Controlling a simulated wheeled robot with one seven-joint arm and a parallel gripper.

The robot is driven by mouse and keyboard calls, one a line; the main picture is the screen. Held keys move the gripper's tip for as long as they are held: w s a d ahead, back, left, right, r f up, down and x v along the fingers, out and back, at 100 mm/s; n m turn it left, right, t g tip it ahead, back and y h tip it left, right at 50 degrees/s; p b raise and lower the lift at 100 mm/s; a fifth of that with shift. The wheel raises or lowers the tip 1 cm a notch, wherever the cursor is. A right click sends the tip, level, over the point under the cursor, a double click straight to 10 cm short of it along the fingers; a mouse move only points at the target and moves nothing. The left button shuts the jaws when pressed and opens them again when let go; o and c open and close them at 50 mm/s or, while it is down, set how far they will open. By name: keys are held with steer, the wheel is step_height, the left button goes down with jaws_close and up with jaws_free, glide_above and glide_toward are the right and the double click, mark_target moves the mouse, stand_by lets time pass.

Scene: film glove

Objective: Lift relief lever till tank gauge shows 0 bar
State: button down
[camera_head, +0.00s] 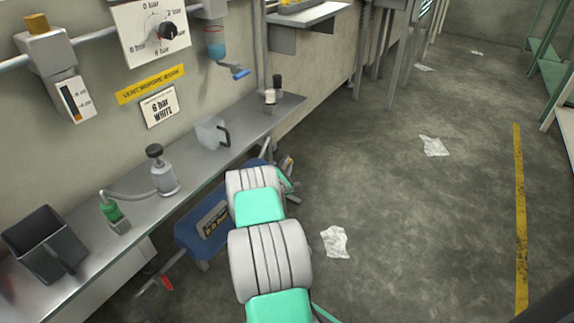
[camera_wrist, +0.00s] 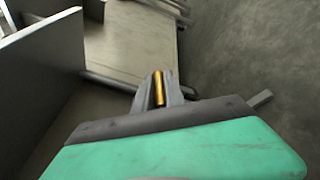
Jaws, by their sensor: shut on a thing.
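A blue tank (camera_head: 190,237) with a label plate sits low at the bench's front edge, partly hidden by my arm. In the wrist view, my gripper (camera_wrist: 158,90) is shut on a narrow gold-coloured bar (camera_wrist: 158,88). I cannot tell for sure that this bar is the relief lever. In the head view my arm hides most of the gripper and the bar. A white dial panel (camera_head: 132,20) on the wall has bar markings and a black knob (camera_head: 168,30); I cannot read its pointer or tell whether it is the tank gauge.
A red-tipped handle (camera_head: 166,283) sticks out below the bench.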

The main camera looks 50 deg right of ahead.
steer(key=h, duration=0.1)
steer(key=n+t+h, duration=0.1)
steer(key=h, duration=0.1)
steer(key=r+n+t+h, duration=0.1)
steer(key=shift+s+a+r+h, duration=0.1)
steer(key=shift+a+h, duration=0.2)
steer(key=shift+a, duration=0.05)
steer(key=shift+a+r+n+t+h, duration=0.25)
steer(key=shift+n+t+h, duration=0.35)
steer(key=shift+t, duration=0.4)
steer(key=shift+a+r+n+t+h, duration=0.15)
steer(key=shift+r+n+t+h, duration=0.3)
steer(key=shift+t, duration=0.55)
steer(key=shift+n, duration=0.25)
